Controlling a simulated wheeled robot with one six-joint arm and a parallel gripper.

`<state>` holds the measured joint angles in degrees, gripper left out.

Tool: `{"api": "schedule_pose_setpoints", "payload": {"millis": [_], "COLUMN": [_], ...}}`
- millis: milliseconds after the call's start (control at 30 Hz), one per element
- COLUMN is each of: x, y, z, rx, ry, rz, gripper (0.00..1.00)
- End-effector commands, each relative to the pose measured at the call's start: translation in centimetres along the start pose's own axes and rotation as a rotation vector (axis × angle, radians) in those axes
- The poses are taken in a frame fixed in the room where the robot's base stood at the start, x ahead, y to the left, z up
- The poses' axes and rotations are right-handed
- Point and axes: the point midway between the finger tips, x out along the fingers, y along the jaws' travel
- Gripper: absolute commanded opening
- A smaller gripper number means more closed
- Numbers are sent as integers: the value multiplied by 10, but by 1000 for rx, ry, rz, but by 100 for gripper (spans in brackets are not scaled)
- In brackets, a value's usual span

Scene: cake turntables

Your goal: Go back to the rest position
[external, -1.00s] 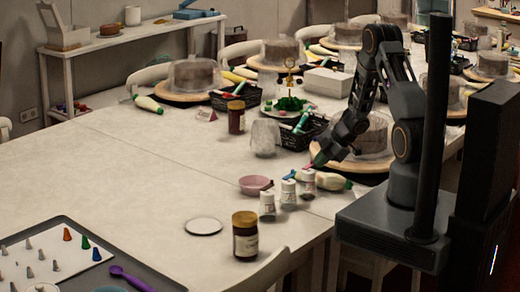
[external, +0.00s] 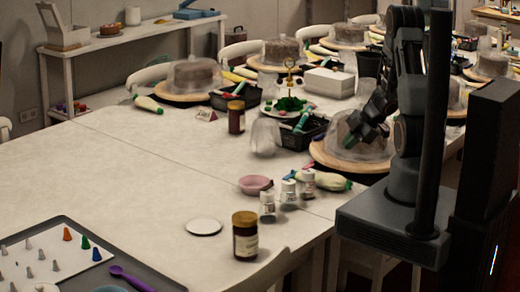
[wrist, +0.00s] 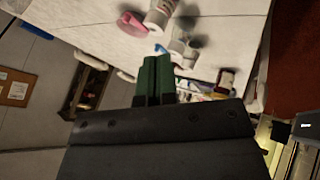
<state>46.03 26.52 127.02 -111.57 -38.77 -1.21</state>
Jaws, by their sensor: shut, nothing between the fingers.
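My gripper (external: 352,138) is shut and empty, its green fingertips close together. In the external view it is in front of a cake under a clear cover (external: 375,150) on a wooden turntable (external: 325,156); I cannot tell whether it touches the cover. In the wrist view the green fingers (wrist: 154,80) point over the tabletop, with nothing between them. My arm is folded close to my column at the right.
On the table (external: 130,180) near my gripper are a piping bag (external: 325,181), small white bottles (external: 288,190), a pink bowl (external: 255,184) and a brown jar (external: 245,236). A black basket (external: 305,132) stands to the left. The table's left middle is clear.

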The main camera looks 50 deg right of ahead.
Motion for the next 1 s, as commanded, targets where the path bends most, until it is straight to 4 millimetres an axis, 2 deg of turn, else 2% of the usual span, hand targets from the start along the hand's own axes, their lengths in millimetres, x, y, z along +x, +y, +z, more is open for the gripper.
{"api": "schedule_pose_setpoints", "payload": {"millis": [267, 367, 467, 533, 633, 667, 767, 867, 1000], "x": [-6, -7, -11, -27, -62, -72, -103, -124, -138], "y": [0, 4, 8, 12, 20, 21, 17, 4, -23], "z": [2, 16, 44, 64, 70, 67, 39, -11, -101], "rx": [1, 32, 174, 324, 545, 613, 842, 1069, 1314], "ry": [-13, -87, -248, -402, -610, -660, -780, -816, -731], "rz": [0, 21, 89, 163, 272, 300, 366, 380, 303], "gripper": [0, 0, 0, 0, 0, 0, 0, 0, 0]}}
